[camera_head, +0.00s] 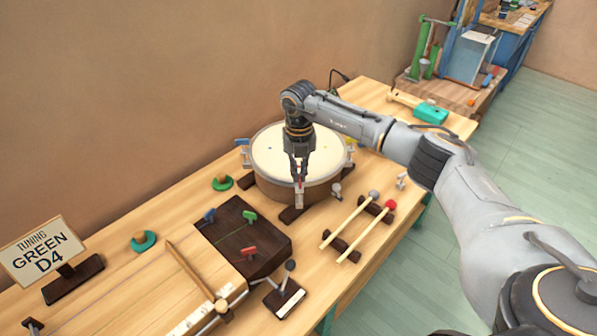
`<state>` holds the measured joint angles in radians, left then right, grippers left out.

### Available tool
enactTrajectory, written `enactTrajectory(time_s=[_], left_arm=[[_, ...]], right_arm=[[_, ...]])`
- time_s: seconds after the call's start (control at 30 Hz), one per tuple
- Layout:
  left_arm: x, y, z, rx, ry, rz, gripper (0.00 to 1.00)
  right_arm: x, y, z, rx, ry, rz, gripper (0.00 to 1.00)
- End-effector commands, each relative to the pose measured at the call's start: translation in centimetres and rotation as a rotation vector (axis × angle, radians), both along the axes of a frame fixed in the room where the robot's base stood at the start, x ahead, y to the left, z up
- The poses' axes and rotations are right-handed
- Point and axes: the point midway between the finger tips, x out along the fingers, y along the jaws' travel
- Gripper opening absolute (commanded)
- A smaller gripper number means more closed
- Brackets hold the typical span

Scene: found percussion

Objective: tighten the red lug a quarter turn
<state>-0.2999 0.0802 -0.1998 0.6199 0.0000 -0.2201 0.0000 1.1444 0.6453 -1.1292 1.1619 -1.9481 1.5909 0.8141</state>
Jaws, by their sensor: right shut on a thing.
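A round drum (270,160) with a cream head and a wooden shell stands on the bench. My right gripper (299,181) points down at the drum's front rim. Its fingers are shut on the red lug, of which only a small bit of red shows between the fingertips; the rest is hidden. A blue lug (243,142) is on the drum's left side and a yellow lug (350,142) on its right. I cannot tell the red lug's exact angle. My left gripper is not in view.
A dark block (240,238) with blue, green and red keys lies front left of the drum. Two mallets (368,230) rest on dark supports at the right. A sign (43,252) reads "TUNING GREEN D4". A teal-green object (430,113) lies at the back right.

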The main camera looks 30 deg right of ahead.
Motion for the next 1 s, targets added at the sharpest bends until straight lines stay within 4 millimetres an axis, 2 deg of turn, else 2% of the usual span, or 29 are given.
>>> enactTrajectory(time_s=[0.63,0.7,0.77,1.0], left_arm=[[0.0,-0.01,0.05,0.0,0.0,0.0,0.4],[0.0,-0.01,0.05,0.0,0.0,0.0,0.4],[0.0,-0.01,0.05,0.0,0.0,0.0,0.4],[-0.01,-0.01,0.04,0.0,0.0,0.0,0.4]], right_arm=[[0.09,-0.1,0.16,0.0,-0.004,-0.055,0.0],[0.09,-0.1,0.16,0.0,-0.004,-0.055,0.16],[0.07,-0.09,0.14,0.001,-0.004,-0.055,0.29],[0.02,-0.07,0.06,0.0,-0.002,-0.054,0.29]])
